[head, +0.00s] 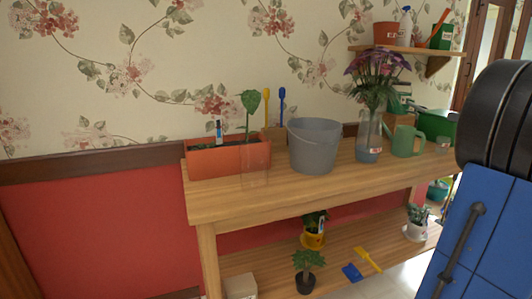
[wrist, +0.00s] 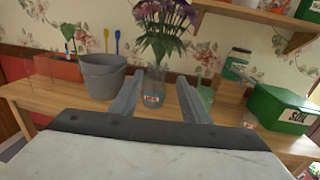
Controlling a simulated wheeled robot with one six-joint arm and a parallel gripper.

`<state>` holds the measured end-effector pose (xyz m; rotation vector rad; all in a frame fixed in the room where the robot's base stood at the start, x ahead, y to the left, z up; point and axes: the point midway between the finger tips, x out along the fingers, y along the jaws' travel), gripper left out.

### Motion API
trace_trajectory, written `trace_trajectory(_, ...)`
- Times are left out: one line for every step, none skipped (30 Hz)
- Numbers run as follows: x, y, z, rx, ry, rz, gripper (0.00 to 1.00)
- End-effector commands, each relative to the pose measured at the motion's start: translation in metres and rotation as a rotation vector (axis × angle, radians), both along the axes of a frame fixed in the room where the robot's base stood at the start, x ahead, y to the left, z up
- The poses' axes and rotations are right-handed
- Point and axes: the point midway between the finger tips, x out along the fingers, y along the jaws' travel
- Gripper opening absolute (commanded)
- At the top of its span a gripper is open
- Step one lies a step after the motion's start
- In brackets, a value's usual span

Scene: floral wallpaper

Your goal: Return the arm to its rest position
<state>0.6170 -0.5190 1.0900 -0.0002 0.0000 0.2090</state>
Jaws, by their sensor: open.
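My gripper (wrist: 165,95) shows in the wrist view with its two fingers apart and nothing between them. The glass vase of purple flowers (wrist: 153,80) shows beyond the fingers, and I cannot see any contact with it. Part of my blue and black arm (head: 485,220) fills the right side of the head view. The gripper itself is not visible in the head view.
The wooden table (head: 225,207) holds an orange planter (head: 215,160), a grey bucket (head: 314,148), the flower vase (head: 368,140) and a green watering can (head: 404,143). A green soil box (wrist: 285,107) stands at right. A wall shelf (head: 405,49) hangs above. Small plants stand on the lower shelf.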

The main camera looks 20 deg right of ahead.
Motion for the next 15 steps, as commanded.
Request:
trace_trajectory(0.0, 0.0, 0.0, 0.0, 0.0, 0.0, 0.42)
trace_trajectory(0.003, 0.004, -0.001, -0.006, 0.005, 0.006, 0.42)
trace_trajectory(0.005, 0.008, -0.003, -0.014, 0.011, 0.012, 0.42)
trace_trajectory(0.007, 0.011, -0.004, -0.02, 0.015, 0.015, 0.42)
trace_trajectory(0.009, 0.014, -0.006, -0.026, 0.02, 0.019, 0.42)
trace_trajectory(0.011, 0.019, -0.008, -0.036, 0.028, 0.026, 0.42)
trace_trajectory(0.013, 0.022, -0.009, -0.043, 0.033, 0.031, 0.42)
trace_trajectory(0.015, 0.026, -0.01, -0.05, 0.037, 0.036, 0.42)
trace_trajectory(0.018, 0.031, -0.012, -0.059, 0.045, 0.043, 0.42)
trace_trajectory(0.02, 0.035, -0.014, -0.068, 0.051, 0.05, 0.42)
trace_trajectory(0.022, 0.039, -0.016, -0.077, 0.057, 0.057, 0.42)
trace_trajectory(0.026, 0.045, -0.018, -0.089, 0.065, 0.066, 0.42)
trace_trajectory(0.028, 0.05, -0.021, -0.1, 0.073, 0.074, 0.42)
trace_trajectory(0.03, 0.055, -0.023, -0.11, 0.081, 0.081, 0.42)
trace_trajectory(0.034, 0.064, -0.026, -0.128, 0.091, 0.093, 0.42)
